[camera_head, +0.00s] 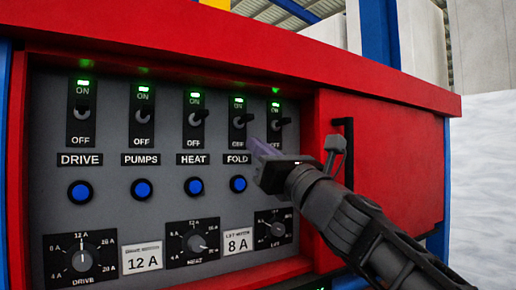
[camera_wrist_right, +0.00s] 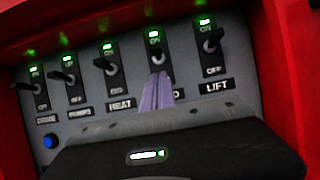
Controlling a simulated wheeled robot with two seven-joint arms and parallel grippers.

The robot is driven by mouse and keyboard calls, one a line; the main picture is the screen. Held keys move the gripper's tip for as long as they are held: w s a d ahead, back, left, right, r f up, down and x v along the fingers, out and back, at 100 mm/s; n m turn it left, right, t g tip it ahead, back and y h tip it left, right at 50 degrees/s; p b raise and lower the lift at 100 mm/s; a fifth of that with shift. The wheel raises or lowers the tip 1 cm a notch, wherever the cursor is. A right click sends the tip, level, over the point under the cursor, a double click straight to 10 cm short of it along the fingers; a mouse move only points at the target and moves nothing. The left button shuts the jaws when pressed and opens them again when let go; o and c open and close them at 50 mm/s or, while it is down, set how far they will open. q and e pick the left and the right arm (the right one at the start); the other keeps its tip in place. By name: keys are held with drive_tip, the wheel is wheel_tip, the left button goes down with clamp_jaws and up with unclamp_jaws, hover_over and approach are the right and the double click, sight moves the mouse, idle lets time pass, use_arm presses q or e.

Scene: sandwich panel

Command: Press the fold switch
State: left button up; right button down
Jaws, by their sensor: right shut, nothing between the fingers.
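The fold switch (camera_head: 239,121) is a black toggle on a dark plate marked ON and OFF, above the FOLD label (camera_head: 237,159). A green light is lit at its ON end. It also shows in the right wrist view (camera_wrist_right: 156,56), with its lever just above my fingertips. My right gripper (camera_head: 255,143) comes in from the lower right, in front of the panel. Its pale purple fingers (camera_wrist_right: 156,92) are shut and empty, just below the fold lever. I cannot tell whether they touch it. They hide part of the FOLD label in the wrist view. My left gripper is not in view.
Drive (camera_head: 82,110), pumps (camera_head: 143,115) and heat (camera_head: 195,118) switches stand left of fold, the lift switch (camera_wrist_right: 210,45) close on its right. All have green lights. Blue buttons (camera_head: 194,186) and dials (camera_head: 82,258) sit below. A red frame (camera_head: 240,55) juts around the panel; a black handle (camera_head: 349,150) is at right.

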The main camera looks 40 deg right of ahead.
use_arm(q)
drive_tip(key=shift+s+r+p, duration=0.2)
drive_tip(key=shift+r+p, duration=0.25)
drive_tip(key=shift+p, duration=0.75)
use_arm(e)
drive_tip(key=s+f, duration=0.1)
drive_tip(key=s, duration=0.9)
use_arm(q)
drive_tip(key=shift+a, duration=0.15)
use_arm(e)
drive_tip(key=shift+s+a+f, duration=0.1)
drive_tip(key=shift+a, duration=0.05)
